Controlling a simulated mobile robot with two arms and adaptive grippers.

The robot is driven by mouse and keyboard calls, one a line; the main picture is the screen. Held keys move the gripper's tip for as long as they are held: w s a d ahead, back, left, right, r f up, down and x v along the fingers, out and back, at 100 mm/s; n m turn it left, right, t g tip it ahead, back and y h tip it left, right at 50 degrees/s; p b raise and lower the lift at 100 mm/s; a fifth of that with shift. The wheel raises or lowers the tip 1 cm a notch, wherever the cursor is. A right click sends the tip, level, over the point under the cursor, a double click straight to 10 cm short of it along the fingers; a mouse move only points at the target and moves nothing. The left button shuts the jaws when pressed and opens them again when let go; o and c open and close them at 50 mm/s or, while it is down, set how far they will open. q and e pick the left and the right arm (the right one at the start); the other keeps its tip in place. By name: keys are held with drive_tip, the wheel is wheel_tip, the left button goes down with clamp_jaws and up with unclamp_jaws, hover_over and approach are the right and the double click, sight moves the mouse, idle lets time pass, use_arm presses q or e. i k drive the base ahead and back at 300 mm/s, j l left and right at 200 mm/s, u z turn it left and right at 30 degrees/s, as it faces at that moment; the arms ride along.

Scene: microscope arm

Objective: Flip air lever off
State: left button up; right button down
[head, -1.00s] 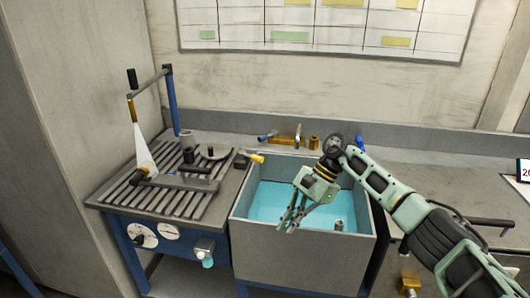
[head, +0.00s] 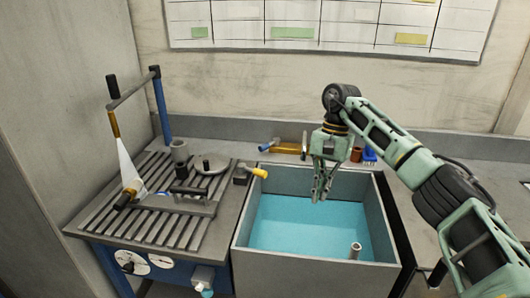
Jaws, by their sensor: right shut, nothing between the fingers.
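A small valve-like block with a yellow lever (head: 257,171) sits between the slatted bench and the sink's left rim. I cannot tell for sure that it is the air lever. A brass nozzle (head: 114,125) hangs from a jointed arm at the left. A pale cone (head: 126,165) spreads down from it to the slats. My right gripper (head: 320,196) is shut and empty, fingers pointing down over the back of the sink. It is to the right of the yellow lever and apart from it. My left gripper is out of view.
The sink (head: 250,262) holds blue water, with a short upright pipe (head: 355,250). The slatted bench (head: 150,228) carries a grey cup (head: 180,152), a round lid (head: 210,163) and a handled plate. Gauges (head: 130,261) are on the blue front. A blue brush (head: 369,156) stands behind the sink.

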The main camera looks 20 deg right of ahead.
sight(242, 169)
drive_tip(key=i, duration=1.15)
